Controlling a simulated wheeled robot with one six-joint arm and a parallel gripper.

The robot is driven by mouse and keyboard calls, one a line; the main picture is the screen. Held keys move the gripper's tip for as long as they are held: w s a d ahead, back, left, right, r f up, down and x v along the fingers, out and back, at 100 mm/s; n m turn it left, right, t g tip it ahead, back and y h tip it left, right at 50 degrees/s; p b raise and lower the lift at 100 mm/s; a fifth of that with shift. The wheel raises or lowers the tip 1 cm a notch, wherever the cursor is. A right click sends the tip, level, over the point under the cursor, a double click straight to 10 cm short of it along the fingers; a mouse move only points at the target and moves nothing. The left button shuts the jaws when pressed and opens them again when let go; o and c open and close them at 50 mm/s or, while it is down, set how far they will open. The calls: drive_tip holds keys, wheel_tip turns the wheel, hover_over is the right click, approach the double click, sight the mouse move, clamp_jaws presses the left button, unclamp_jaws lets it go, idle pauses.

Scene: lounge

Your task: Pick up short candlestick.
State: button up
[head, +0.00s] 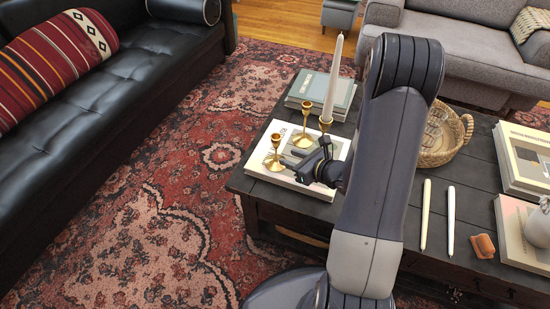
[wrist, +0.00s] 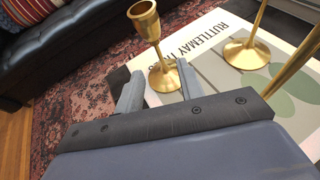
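The short brass candlestick (head: 275,153) stands upright on a white book (head: 262,167) near the left end of the dark table. In the wrist view the short candlestick (wrist: 164,70) stands beyond and between my two fingertips. My gripper (wrist: 160,86) is open and empty, its fingers spread apart with the candlestick's base showing in the gap. In the head view my gripper (head: 305,171) is just right of the short candlestick, partly hidden by my wrist.
A taller brass candlestick (head: 304,128) stands close behind. Another holds a white candle (head: 333,80) and is partly hidden by my arm. Green books (head: 320,92), a wicker basket (head: 445,152) and two loose candles (head: 426,215) are on the table (head: 385,230). A black sofa (head: 130,70) is left.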

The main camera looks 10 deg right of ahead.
sight(276, 161)
drive_tip(key=b+x, duration=0.1)
drive_tip(key=x, duration=0.6)
drive_tip(key=shift+w+a, duration=0.15)
drive_tip(key=shift+w, duration=0.05)
drive_tip(key=shift+c, duration=0.2)
clamp_jaws()
drive_tip(key=shift+r, duration=0.1)
